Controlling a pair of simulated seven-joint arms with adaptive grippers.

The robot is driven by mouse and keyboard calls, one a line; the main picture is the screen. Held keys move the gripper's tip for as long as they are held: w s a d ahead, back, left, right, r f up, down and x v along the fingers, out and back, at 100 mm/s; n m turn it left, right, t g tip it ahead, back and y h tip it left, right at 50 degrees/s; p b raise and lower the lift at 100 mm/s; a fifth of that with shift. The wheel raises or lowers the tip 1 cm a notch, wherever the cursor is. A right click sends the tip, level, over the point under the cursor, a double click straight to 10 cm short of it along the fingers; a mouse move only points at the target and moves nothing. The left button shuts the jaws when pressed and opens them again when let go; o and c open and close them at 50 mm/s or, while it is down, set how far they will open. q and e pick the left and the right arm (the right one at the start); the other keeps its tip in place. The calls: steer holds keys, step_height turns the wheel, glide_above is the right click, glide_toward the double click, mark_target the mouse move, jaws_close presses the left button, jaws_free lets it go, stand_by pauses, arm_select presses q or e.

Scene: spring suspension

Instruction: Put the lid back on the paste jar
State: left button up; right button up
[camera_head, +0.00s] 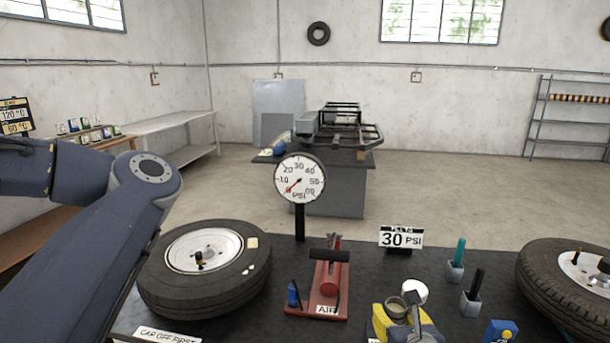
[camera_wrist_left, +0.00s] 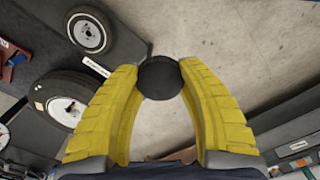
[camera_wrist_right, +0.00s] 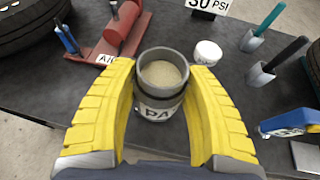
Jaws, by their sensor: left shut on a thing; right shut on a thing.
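The paste jar (camera_wrist_right: 163,75) is a grey open jar with a partly hidden label and pale paste inside. It stands upright between the yellow fingers of my right gripper (camera_wrist_right: 160,100), which is shut on it. In the head view the jar mouth (camera_head: 396,305) shows near the bottom edge with my right gripper (camera_head: 406,322). My left gripper (camera_wrist_left: 160,72) is shut on a round black disc (camera_wrist_left: 160,79) that looks like a lid; both are outside the head view. A small white round piece (camera_wrist_right: 208,52) lies beyond the jar; I cannot tell what it is.
On the dark table are a tyre (camera_head: 205,268), a red air pump (camera_head: 320,285), a gauge (camera_head: 299,178) and a 30 PSI sign (camera_head: 400,238). Grey holders (camera_head: 471,303) and a blue-and-yellow tool (camera_head: 500,331) stand right of the jar. Another tyre (camera_head: 565,285) is far right.

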arm_select(q)
steer(key=shift+r, duration=0.15)
arm_select(e)
steer(key=shift+d, duration=0.1)
steer(key=shift+r, duration=0.1)
steer(key=w+a+r, duration=0.2)
steer(key=a+r, duration=0.4)
steer(key=a, duration=0.4)
steer(key=w+a+r, duration=0.2)
steer(key=a+r, duration=0.4)
steer(key=a, duration=0.4)
steer(key=shift+a+r, duration=0.15)
steer(key=shift+r, duration=0.15)
